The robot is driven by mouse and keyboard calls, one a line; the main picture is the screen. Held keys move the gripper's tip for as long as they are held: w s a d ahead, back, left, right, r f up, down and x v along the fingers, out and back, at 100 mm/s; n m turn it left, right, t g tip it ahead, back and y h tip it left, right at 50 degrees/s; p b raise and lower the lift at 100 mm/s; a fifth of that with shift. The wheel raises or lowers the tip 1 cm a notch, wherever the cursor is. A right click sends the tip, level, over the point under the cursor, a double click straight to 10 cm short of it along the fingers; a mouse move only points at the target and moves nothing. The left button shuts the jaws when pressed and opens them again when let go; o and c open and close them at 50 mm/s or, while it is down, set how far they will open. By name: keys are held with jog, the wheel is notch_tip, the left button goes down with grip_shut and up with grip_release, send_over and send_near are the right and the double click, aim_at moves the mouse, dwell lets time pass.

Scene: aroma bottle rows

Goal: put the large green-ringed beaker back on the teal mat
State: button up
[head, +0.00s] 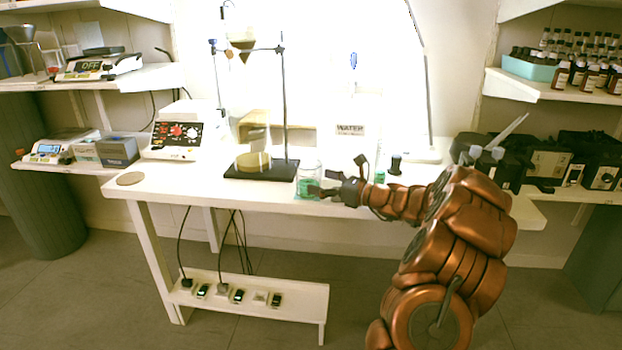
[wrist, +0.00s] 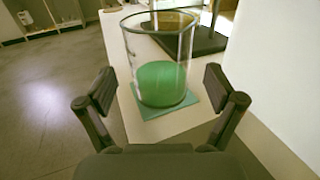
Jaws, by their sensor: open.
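The large clear glass beaker (head: 309,172) stands upright near the front edge of the white table, with green in its lower part. It also shows in the wrist view (wrist: 158,50), standing on the teal mat (wrist: 183,108), whose corner shows at the front right of its base. My gripper (head: 320,190) is open and empty at the beaker's right side in the head view. In the wrist view, my two fingers (wrist: 159,88) are spread wide to the left and right, nearer the camera than the beaker, with no visible contact.
A black stand base (head: 262,172) with a rod and a yellowish dish is close left of the beaker. A small vessel with green in it (head: 380,174) stands behind my wrist. A round tan disc (head: 130,178) lies at the table's left end, with clear tabletop between.

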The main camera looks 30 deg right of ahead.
jog(key=p+v, duration=0.1)
jog(key=v, duration=0.7)
jog(key=shift+s, duration=0.15)
jog(key=a+r+n+g+y, duration=0.3)
jog(key=a+n+g, duration=0.5)
jog(key=a, duration=1.4)
jog(key=s+a+f+n+g, duration=0.3)
jog(key=s+a+n+g, duration=0.35)
jog(key=a, duration=0.65)
jog(key=s+a+f+n+g+h, duration=0.25)
jog(key=s+n, duration=0.25)
jog(key=s, duration=0.4)
jog(key=s+a+f+n+g+h, duration=0.15)
jog(key=s+a+n, duration=0.25)
jog(key=s, duration=0.5)
jog(key=s+d+f+n+h, duration=0.2)
jog(key=s+d+n+h, duration=0.5)
jog(key=s, duration=0.5)
jog(key=shift+d, duration=0.25)
jog(key=shift+s+f+g, duration=0.1)
jog(key=shift+s+g, duration=0.05)
jog(key=shift+g, duration=0.1)
